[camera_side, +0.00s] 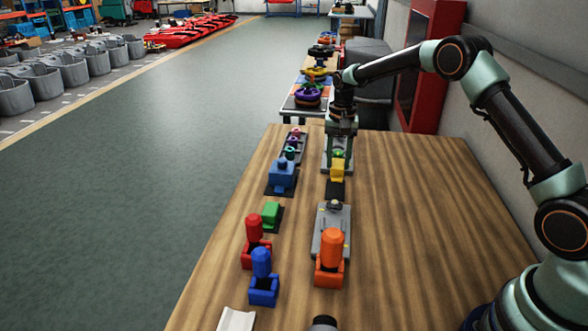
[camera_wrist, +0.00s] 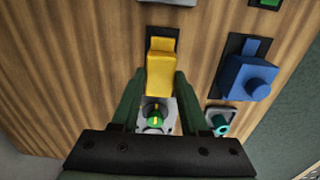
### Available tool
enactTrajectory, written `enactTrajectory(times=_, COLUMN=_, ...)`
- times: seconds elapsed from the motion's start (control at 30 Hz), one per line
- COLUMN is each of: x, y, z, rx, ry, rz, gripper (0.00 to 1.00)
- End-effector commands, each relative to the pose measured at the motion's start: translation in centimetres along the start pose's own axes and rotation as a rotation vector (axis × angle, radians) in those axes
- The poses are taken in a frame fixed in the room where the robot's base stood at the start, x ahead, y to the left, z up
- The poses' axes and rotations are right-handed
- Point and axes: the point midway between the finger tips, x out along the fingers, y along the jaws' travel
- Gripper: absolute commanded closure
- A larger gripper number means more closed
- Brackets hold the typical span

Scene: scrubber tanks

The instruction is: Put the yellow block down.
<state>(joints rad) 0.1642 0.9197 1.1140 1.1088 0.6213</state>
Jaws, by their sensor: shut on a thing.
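The yellow block (camera_side: 338,170) is stepped, with a raised part at one end. It is at or just above a small black pad (camera_side: 335,189) on the wooden table; I cannot tell whether it touches it. In the wrist view the yellow block (camera_wrist: 160,68) sits between the fingertips, with part of the black pad (camera_wrist: 164,32) showing beyond it. My gripper (camera_side: 338,158) points down from above, and its two green fingers (camera_wrist: 160,78) are shut on the block's near end. The fingers hide part of its sides.
A grey plate with a green and yellow knob (camera_wrist: 154,117) lies between and behind the fingers. A blue block (camera_side: 282,172) stands to the left. A grey plate (camera_side: 331,225) and an orange cylinder in a holder (camera_side: 331,250) stand in front. The table's right side is bare.

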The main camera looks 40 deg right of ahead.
Motion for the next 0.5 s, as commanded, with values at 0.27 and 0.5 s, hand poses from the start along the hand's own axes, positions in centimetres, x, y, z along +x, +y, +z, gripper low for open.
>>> enactTrajectory(times=0.27, x=1.9, y=0.0, z=0.0, rx=0.000, ry=0.000, rz=0.000, gripper=1.00)
enactTrajectory(times=0.5, x=5.1, y=0.0, z=0.0, rx=0.000, ry=0.000, rz=0.000, gripper=1.00)
